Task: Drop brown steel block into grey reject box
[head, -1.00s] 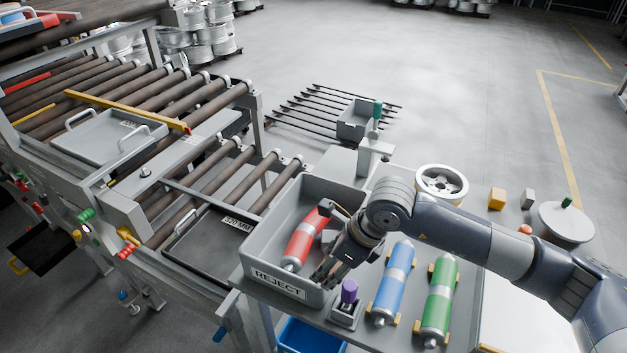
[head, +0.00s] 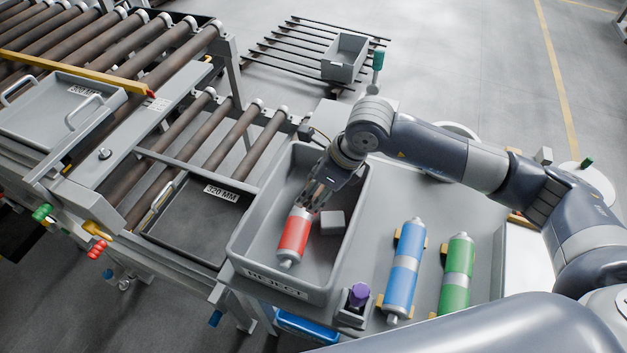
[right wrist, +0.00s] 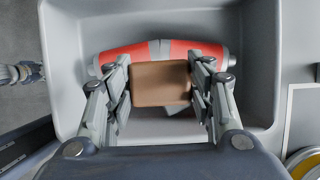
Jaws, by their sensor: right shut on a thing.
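The brown steel block (right wrist: 160,83) is between the fingers of my right gripper (right wrist: 159,90), which is shut on it. In the head view my right gripper (head: 312,195) reaches down over the grey reject box (head: 352,255), above its inside, and hides the brown block. The box walls (right wrist: 65,110) surround the gripper in the right wrist view. A red cylinder with a grey band (head: 293,238) lies in the box, beneath and beside the gripper.
A grey block (head: 333,223) sits in the box right of the red cylinder. Roller conveyors (head: 230,145) lie to the left.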

